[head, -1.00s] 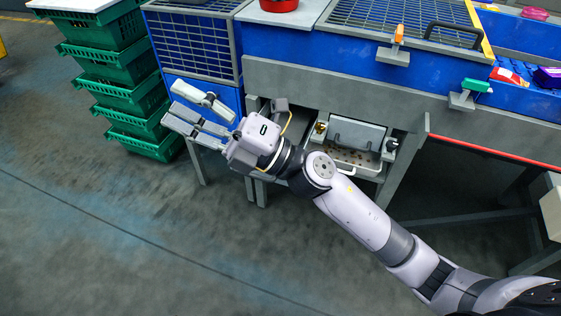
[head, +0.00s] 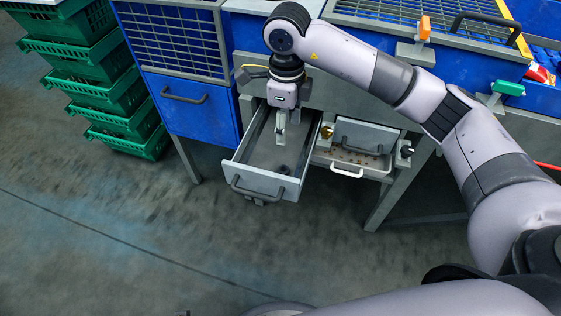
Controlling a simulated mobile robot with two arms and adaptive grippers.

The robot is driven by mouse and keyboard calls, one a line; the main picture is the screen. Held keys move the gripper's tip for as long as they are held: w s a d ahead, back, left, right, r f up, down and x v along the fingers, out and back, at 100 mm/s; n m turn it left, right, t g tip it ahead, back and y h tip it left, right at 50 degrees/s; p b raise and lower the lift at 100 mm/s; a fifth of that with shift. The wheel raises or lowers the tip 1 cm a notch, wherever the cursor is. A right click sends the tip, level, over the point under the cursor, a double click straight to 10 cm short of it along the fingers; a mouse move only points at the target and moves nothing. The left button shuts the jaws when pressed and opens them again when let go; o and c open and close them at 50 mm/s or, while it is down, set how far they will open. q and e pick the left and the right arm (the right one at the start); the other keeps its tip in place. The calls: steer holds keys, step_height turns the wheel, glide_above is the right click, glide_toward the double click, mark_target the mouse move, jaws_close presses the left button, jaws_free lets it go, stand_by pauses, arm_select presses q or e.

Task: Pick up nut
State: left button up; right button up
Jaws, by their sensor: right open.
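My right gripper (head: 281,138) points down into an open grey drawer (head: 236,181) below the workbench. Its fingers are open, seen nearly edge-on, with nothing visible between them. A small dark round piece (head: 283,168) lies on the drawer floor, nearer the front than the fingertips. It may be the nut, but it is too small to be sure. My left gripper is not in view.
A tray with a white handle (head: 346,171) and a small gold object (head: 326,131) sit right of the drawer. A blue cabinet (head: 190,125) and stacked green crates (head: 118,92) stand left. The floor in front is clear.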

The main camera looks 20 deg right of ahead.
glide_above(285, 169)
steer(key=f, duration=0.5)
steer(key=f+b, duration=0.1)
steer(key=f, duration=0.4)
steer(key=shift+s+a+f, duration=0.1)
steer(key=shift+s+f, duration=0.1)
steer(key=shift+f, duration=0.6)
step_height(285, 169, down, 4)
steer(key=shift+w+f, duration=0.1)
steer(key=shift+f, duration=0.15)
steer(key=c, duration=0.3)
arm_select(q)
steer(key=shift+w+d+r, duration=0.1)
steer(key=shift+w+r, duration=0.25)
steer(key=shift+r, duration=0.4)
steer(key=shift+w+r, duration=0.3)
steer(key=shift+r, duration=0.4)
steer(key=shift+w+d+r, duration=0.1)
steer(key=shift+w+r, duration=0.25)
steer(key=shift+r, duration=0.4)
arm_select(e)
jaws_close()
